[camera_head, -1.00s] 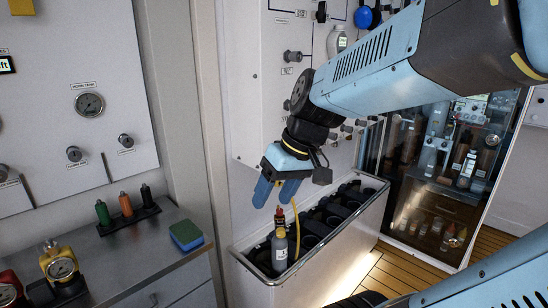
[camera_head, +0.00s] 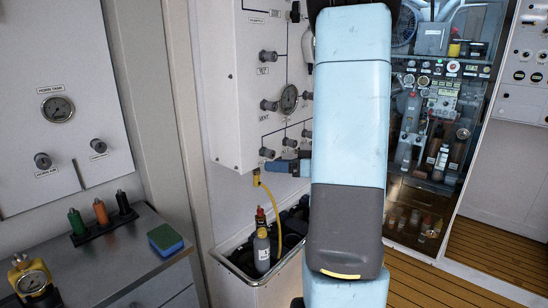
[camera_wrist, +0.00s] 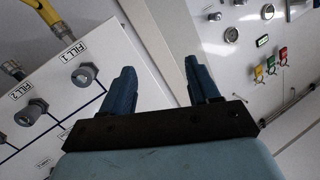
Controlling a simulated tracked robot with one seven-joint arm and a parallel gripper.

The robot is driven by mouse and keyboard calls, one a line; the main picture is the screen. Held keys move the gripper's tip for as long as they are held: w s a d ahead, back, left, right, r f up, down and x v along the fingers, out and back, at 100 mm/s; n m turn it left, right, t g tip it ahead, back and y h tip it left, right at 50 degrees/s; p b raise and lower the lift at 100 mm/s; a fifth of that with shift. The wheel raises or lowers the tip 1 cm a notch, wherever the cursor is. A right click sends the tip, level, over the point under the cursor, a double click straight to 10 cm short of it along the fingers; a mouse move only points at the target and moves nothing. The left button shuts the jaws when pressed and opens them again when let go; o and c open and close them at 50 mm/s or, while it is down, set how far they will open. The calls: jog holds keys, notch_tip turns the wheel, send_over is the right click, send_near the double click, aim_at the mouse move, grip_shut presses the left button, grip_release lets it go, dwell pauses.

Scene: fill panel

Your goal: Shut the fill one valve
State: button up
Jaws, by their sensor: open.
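The fill one valve (camera_wrist: 83,75) is a grey knob under a "FILL 1" label on the white panel (camera_wrist: 105,40) in the wrist view. My gripper (camera_wrist: 161,84) is open, with nothing between its two blue fingers. The left finger is beside the knob, to its right in the picture; the knob is outside the jaws. In the head view, one blue finger of my gripper (camera_head: 288,167) shows at the panel's lower knobs; my arm hides the rest. I cannot tell there which knob is fill one.
The fill two knob (camera_wrist: 33,111) is left of fill one. A yellow hose (camera_head: 273,208) hangs from the panel's underside beside a grey bottle (camera_head: 262,252) in a bin. A counter (camera_head: 118,262) with a sponge (camera_head: 165,240) stands left. Wooden floor (camera_head: 430,285) is open at right.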

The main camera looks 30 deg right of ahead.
aim_at(273, 156)
jog(key=d+f+t+h, duration=0.4)
jog(key=d+h, duration=0.1)
jog(key=d, duration=0.6)
jog(key=x, duration=1.4)
jog(key=shift+w+a+r, duration=0.1)
jog(key=shift+w+r, duration=0.2)
jog(key=shift+r, duration=0.1)
jog(key=shift+c, duration=0.3)
jog(key=c, duration=0.9)
jog(key=shift+c, duration=0.4)
jog(key=shift+m, duration=0.3)
